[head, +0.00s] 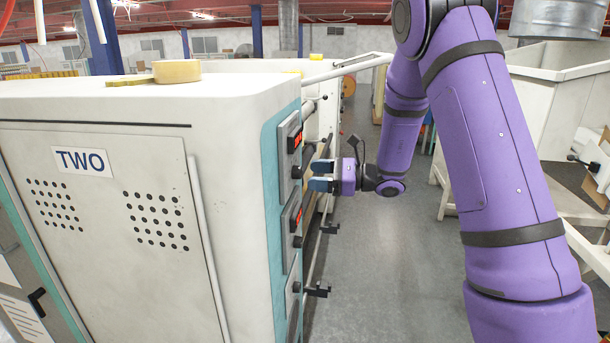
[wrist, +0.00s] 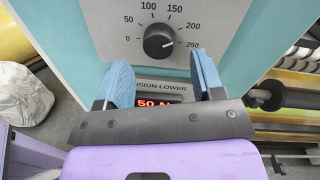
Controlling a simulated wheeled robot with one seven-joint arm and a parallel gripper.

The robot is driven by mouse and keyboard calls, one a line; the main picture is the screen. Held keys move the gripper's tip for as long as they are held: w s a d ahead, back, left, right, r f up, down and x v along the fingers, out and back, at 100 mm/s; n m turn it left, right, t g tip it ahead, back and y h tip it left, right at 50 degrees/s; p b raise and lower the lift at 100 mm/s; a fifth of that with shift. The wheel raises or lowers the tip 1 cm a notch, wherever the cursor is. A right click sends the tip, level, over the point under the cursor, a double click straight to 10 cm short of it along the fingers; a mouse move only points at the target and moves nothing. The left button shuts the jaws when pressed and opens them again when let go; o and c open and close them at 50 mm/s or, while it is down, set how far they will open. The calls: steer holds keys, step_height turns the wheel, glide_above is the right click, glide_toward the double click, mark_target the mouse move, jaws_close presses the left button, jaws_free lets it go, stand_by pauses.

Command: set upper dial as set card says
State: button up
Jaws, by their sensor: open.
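In the wrist view a black round dial (wrist: 158,43) sits on a light grey panel with a printed scale from 0 to 250. Its pale mark seems to point right, toward 250. Below it is a label ending in "TENSION LOWER", partly hidden, and a red display (wrist: 150,103) reading about 50, its end cut off by my gripper. My gripper (wrist: 163,75) is open and empty, its two blue fingers below the dial and apart from it. In the head view my gripper (head: 320,175) is beside the machine's control side. No set card can be made out.
The white and teal machine marked TWO (head: 100,200) fills the left, with a tape roll (head: 177,71) on top. Rods and brackets (head: 318,292) stick out below my gripper. Grey floor (head: 400,260) is clear to the right; a white bin (head: 545,90) stands beyond.

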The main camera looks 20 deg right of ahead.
mark_target(297, 173)
steer(key=shift+x, duration=1.7)
steer(key=c, duration=0.9)
steer(key=shift+c, duration=0.2)
steer(key=shift+d+r+n+h, duration=0.1)
steer(key=shift+r+n+h, duration=0.1)
steer(key=shift+n, duration=3.6)
steer(key=shift+r+n+h, duration=0.1)
steer(key=shift+n+h, duration=0.1)
steer(key=shift+n, duration=3.6)
